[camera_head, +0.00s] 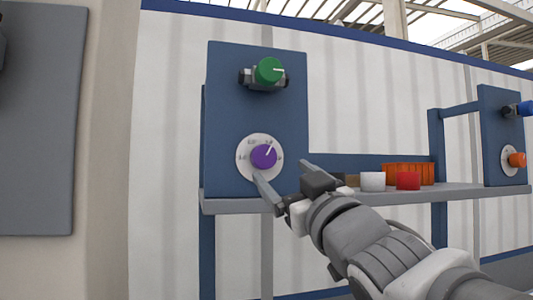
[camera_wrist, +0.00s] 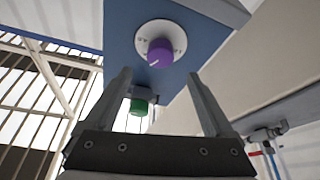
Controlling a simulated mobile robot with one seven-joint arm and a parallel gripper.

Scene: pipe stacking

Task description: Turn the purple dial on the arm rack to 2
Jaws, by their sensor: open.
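The purple dial (camera_head: 263,157) sits on a round white scale plate (camera_head: 243,168) low on the blue panel of the rack (camera_head: 228,105). Its pale pointer line points up and slightly right in the head view; the scale numbers are too small to read surely. In the wrist view the purple dial (camera_wrist: 160,52) is above and between the fingers, beyond their tips. My gripper (camera_head: 285,178) is open and empty, just in front of the dial at its lower right. It also shows in the wrist view (camera_wrist: 158,78), with both fingers apart and the dial clear of them.
A green knob (camera_head: 268,71) is above the dial on the same panel. The grey shelf (camera_head: 395,196) holds a white cup (camera_head: 372,181), a red cup (camera_head: 408,180) and an orange crate (camera_head: 425,172). A second panel with an orange dial (camera_head: 517,159) stands at the right.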

